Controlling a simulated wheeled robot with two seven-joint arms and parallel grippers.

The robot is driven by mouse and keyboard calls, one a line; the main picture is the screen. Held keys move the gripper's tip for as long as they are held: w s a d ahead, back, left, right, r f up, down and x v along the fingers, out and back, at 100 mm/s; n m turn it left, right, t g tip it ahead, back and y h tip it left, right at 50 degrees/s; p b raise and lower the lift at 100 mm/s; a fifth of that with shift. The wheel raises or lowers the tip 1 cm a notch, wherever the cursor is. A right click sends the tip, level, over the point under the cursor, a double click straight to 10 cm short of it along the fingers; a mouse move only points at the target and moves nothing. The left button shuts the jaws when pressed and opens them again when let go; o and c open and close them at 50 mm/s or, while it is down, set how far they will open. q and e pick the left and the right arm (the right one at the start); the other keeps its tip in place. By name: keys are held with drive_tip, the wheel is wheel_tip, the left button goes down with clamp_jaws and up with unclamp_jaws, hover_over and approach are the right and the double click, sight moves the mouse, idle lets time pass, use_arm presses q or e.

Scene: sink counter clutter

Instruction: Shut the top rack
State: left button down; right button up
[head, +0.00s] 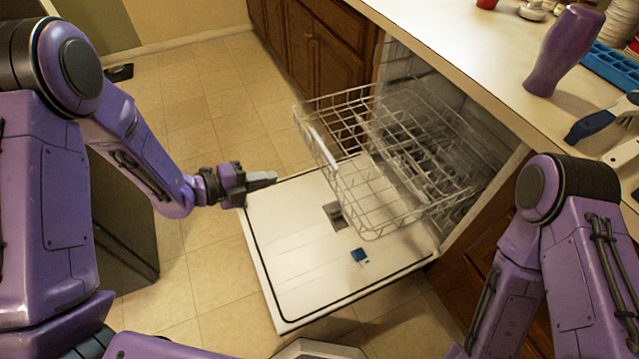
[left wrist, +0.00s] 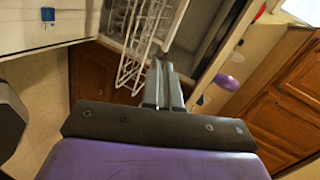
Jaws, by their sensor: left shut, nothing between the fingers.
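The top rack (head: 345,185) is a white wire basket that sticks well out of the dishwasher over its lowered door (head: 290,270). It also shows in the left wrist view (left wrist: 140,45), beyond the fingers. My left gripper (head: 262,178) is shut and empty, to the left of the rack's front and apart from it, near the door's far left corner. Its two fingers lie together in the left wrist view (left wrist: 162,85). My right arm comes in at the right, but its gripper is out of view.
A small blue item (head: 359,255) lies on the open door. The counter (head: 480,50) above holds a purple bottle (head: 563,50), a blue tray (head: 612,66) and other clutter. Wooden cabinets (head: 310,45) flank the dishwasher.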

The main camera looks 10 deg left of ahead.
sight(331, 166)
use_arm(q)
drive_tip(key=w+d+f+m+p, duration=0.1)
drive_tip(key=w+d+f+m, duration=0.1)
drive_tip(key=w+d, duration=0.5)
drive_tip(key=d, duration=0.4)
drive_tip(key=shift+w+d+f+m+g+h, duration=0.15)
drive_tip(key=shift+w+f+m+g+h, duration=0.15)
drive_tip(key=shift+m+h, duration=0.1)
